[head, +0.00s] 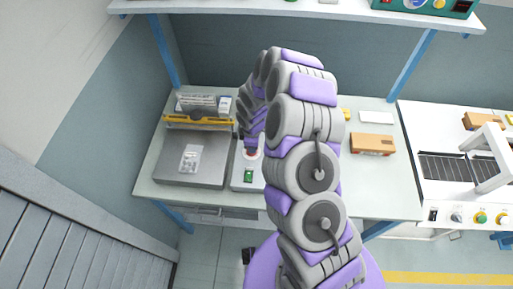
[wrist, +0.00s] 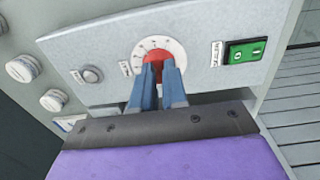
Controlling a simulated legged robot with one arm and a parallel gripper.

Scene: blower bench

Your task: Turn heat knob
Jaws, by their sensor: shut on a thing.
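The heat knob (wrist: 153,57) is red and sits at the centre of a round white dial with dark marks, on a light grey panel. My gripper (wrist: 160,72) has two blue fingers shut on the red knob in the wrist view. The fingers hide the knob's lower part and the lower part of the dial. In the head view my gripper (head: 250,147) is at the white dial on the bench unit, and my arm hides much of that area.
A green switch (wrist: 245,51) is right of the dial, and a small grey button (wrist: 92,74) is left of it. Round white knobs (wrist: 22,69) are further left. In the head view a grey plate (head: 210,170) with a clear bag (head: 190,158) is left; a brown box (head: 373,144) is right.

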